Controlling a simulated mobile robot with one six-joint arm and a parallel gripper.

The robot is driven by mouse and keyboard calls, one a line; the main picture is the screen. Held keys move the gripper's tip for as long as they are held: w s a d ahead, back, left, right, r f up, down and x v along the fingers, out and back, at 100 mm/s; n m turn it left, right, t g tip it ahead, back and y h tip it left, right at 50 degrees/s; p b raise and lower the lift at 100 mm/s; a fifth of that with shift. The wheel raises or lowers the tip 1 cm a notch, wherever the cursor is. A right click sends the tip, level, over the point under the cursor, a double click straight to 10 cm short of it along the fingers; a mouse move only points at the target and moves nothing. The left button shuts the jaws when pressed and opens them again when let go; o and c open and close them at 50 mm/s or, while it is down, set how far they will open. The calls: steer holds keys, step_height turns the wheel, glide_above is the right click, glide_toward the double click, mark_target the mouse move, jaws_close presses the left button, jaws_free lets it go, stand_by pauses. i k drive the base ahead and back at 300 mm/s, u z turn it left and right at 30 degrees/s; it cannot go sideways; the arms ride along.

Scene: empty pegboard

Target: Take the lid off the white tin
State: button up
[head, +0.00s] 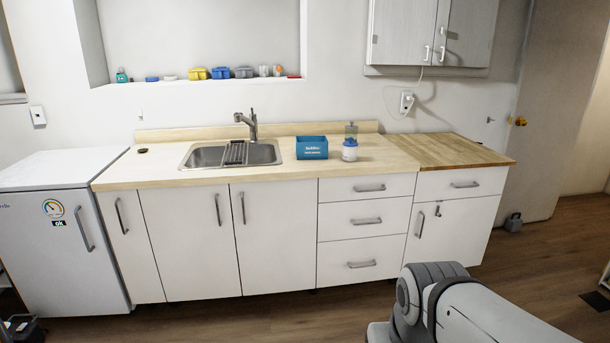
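A small white container (349,153) with a blue band near its top stands upright on the counter, right of the sink. It looks like the white tin, but it is too small to make out its lid clearly. My arm shows at the bottom right, well in front of the counter. My gripper is out of view.
A blue box (312,147) stands just left of the container, and a clear bottle (351,129) close behind it. The sink (205,156) with its faucet (250,124) is further left. The wooden counter section (448,150) at right is clear. A cabinet (432,36) hangs above.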

mark_target(349, 144)
steer(key=i, duration=3.6)
steer(key=z, duration=0.1)
